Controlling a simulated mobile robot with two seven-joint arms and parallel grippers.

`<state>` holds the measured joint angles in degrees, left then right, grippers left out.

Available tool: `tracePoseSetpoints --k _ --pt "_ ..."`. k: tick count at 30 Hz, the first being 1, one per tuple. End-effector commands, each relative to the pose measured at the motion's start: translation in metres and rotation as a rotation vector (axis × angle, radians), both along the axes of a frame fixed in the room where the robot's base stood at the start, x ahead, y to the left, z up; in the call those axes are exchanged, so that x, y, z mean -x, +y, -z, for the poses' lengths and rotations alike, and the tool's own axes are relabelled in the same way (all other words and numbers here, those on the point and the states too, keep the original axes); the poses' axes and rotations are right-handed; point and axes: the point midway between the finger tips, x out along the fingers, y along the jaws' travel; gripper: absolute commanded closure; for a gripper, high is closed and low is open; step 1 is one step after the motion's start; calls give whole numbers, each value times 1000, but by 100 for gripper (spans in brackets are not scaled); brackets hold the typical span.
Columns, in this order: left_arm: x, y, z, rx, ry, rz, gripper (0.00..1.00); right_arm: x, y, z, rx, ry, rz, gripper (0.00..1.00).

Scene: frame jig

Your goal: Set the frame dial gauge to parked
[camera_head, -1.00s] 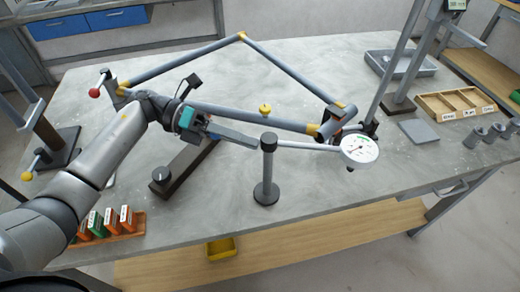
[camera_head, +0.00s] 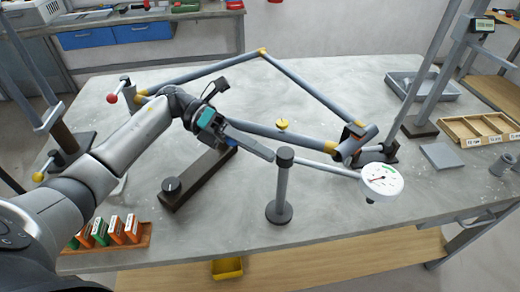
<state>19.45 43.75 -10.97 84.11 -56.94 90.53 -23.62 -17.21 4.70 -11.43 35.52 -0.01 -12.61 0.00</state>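The dial gauge (camera_head: 382,179) has a round white face and sits at the right end of a thin grey arm (camera_head: 325,167). That arm runs from the top of a dark grey post with a round base (camera_head: 279,212) standing on the table. My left gripper (camera_head: 268,154) comes in from the left, with its fingers pointing right, close to the left of the post top. I cannot tell whether it touches the post. The fingers overlap in this view, so their opening is unclear. A yellow knob (camera_head: 283,124) shows just behind the post. My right gripper is not in view.
A grey tube frame with yellow joints (camera_head: 262,51) lies behind the post. A dark bar with a knob (camera_head: 196,180) lies below my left gripper. A rack of orange and green blocks (camera_head: 116,229) stands front left. A grey tray (camera_head: 424,88) and wooden bin (camera_head: 478,129) are right.

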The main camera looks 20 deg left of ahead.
Motion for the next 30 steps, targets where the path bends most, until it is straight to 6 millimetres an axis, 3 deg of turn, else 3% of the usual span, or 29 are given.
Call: tracePoseSetpoints --k 7,11,21,30 --pt "0 1 1 0 2 1 55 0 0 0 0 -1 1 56" --pt "-1 11 -1 -2 3 -2 55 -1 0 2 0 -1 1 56" --pt "-5 81 -16 -2 0 -5 55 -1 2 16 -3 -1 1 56" --pt "-7 128 -27 1 -2 -3 55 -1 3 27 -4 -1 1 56"
